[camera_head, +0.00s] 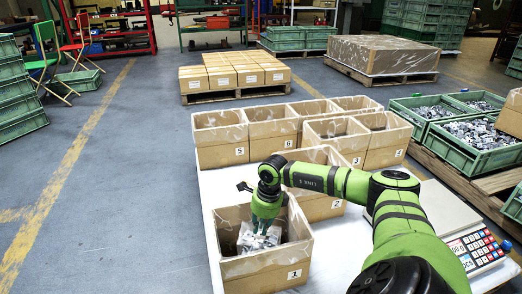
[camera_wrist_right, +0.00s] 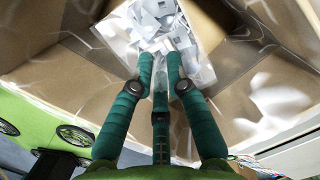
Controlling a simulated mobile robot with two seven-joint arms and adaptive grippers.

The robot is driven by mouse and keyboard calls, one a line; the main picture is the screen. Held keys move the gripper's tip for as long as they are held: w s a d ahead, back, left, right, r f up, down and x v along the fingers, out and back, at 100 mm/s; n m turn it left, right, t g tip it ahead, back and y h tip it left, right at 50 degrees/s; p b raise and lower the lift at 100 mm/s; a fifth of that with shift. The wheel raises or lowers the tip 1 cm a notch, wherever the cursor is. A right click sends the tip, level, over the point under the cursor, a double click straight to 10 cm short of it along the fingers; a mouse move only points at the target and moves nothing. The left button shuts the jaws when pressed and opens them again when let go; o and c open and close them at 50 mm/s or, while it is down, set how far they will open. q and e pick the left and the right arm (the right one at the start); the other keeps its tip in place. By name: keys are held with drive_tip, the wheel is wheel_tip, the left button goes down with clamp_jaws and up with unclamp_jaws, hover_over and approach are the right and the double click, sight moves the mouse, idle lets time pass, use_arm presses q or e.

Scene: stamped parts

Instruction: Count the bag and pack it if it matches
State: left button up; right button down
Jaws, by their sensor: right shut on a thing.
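My right gripper (camera_head: 264,222) reaches down into the open cardboard box labelled 1 (camera_head: 262,270) at the front of the white table. It is shut on a clear bag of grey stamped parts (camera_head: 256,241), inside the box's walls. In the right wrist view, the fingertips (camera_wrist_right: 160,62) meet at the bag (camera_wrist_right: 165,24), with the box walls (camera_wrist_right: 55,75) around it. Whether the bag rests on the box floor I cannot tell. The scale (camera_head: 476,247) with its keypad stands at the right; its display is too small to read. My left gripper is not in view.
Several more numbered open boxes (camera_head: 222,156) stand behind box 1, with box 2 (camera_head: 323,207) close behind it. Green crates of loose parts (camera_head: 480,160) stand at the right. My right arm spans the table between box 1 and the scale.

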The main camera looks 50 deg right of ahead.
sight(260, 234)
drive_tip(key=shift+f+b, duration=1.35)
drive_tip(key=shift+f, duration=0.6)
idle(0.9)
drive_tip(key=c, duration=1.2)
unclamp_jaws()
drive_tip(key=shift+o, duration=0.2)
drive_tip(key=shift+f, duration=0.1)
wheel_tip(260, 234, up, 12)
drive_tip(key=s+d, duration=0.1)
drive_tip(key=shift+s, duration=0.25)
